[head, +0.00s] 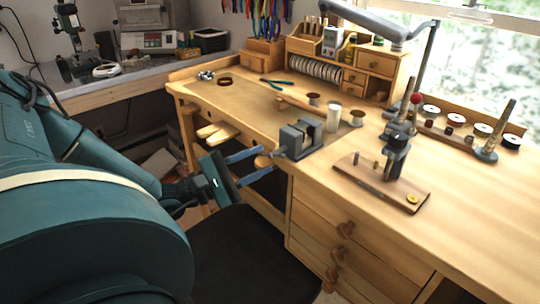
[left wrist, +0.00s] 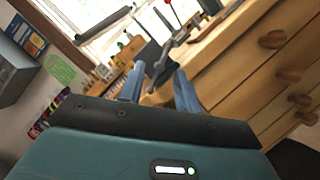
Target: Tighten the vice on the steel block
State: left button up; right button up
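The grey vice (head: 291,142) is fixed at the front edge of the wooden workbench. A light piece between its jaws may be the steel block (head: 310,129); it is small and partly hidden. The vice's screw and handle, with a rounded wooden-looking end (head: 262,162), stick out over the front edge. My left gripper (head: 266,160) is open, its two blue fingers apart on either side of the handle end. I cannot tell whether they touch it. In the left wrist view the dark vice (left wrist: 153,52) shows just beyond the open fingers. My right gripper is not in view.
A wooden base with an upright metal tool (head: 392,165) stands right of the vice. A white cylinder (head: 334,117), spools and green-handled pliers (head: 274,84) lie behind it. Drawers with knobs (head: 345,229) are below the bench edge. The bench's front right is clear.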

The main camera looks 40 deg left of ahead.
aim_at(272, 153)
pick_arm(q)
jog(key=shift+x, duration=2)
jog(key=shift+c, duration=0.4)
grip_shut()
